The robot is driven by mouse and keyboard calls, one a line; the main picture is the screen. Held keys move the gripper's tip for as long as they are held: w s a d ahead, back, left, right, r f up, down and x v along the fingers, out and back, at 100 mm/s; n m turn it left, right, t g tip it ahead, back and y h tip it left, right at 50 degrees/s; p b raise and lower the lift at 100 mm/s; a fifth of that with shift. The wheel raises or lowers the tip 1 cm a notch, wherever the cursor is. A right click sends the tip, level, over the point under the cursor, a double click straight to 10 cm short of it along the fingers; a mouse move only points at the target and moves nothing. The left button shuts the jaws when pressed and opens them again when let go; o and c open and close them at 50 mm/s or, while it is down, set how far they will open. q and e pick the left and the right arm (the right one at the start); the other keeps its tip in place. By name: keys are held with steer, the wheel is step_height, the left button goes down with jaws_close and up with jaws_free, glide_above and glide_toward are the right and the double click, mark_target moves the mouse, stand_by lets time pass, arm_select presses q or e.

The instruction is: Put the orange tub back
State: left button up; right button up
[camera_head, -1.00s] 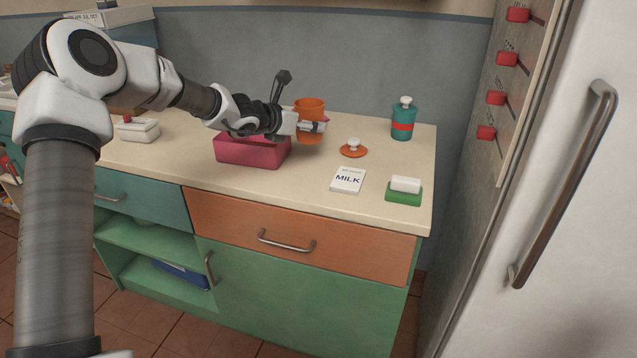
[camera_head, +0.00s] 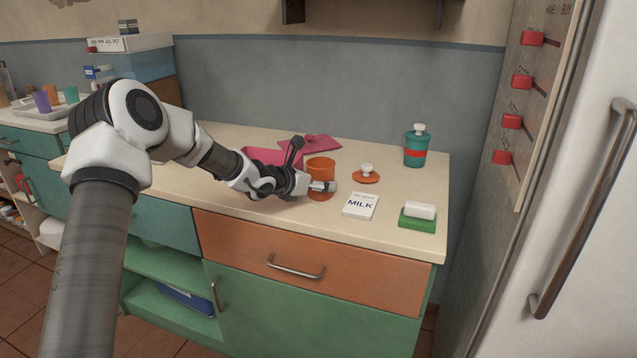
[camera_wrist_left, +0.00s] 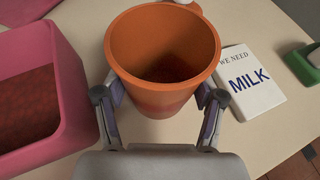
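The orange tub (camera_head: 320,168) is upright and lidless near the middle of the counter. In the left wrist view the tub (camera_wrist_left: 165,50) has its wide mouth towards the camera and a dark inside. My left gripper (camera_head: 322,187) has a finger on each side of the tub, and both seem to press on its wall. In the left wrist view the gripper (camera_wrist_left: 158,112) shows the same. I cannot tell whether the tub's base touches the counter. An orange lid with a white knob (camera_head: 366,177) lies just right of the tub. My right gripper is out of view.
A pink open box (camera_head: 262,153) is left of the tub, partly behind my arm, with a pink cloth (camera_head: 318,142) behind. A MILK card (camera_head: 360,206), a white block on a green base (camera_head: 418,216) and a teal bottle (camera_head: 416,150) stand right.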

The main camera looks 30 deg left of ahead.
arm_select(q)
steer(key=shift+s+r, duration=0.1)
steer(key=shift+r, duration=0.1)
steer(key=v, duration=0.8)
steer(key=shift+s+a+r, duration=0.1)
steer(key=shift+s+a, duration=0.05)
steer(key=shift+s, duration=0.05)
steer(key=p+v, duration=0.1)
steer(key=p, duration=0.1)
steer(key=p+v, duration=0.1)
steer(key=p, duration=0.2)
steer(key=shift+s+r, duration=0.25)
steer(key=shift+r, duration=0.2)
steer(key=shift+s+p, duration=0.3)
steer(key=shift+s+f, duration=0.1)
steer(key=shift+s, duration=0.05)
steer(key=shift+f, duration=0.2)
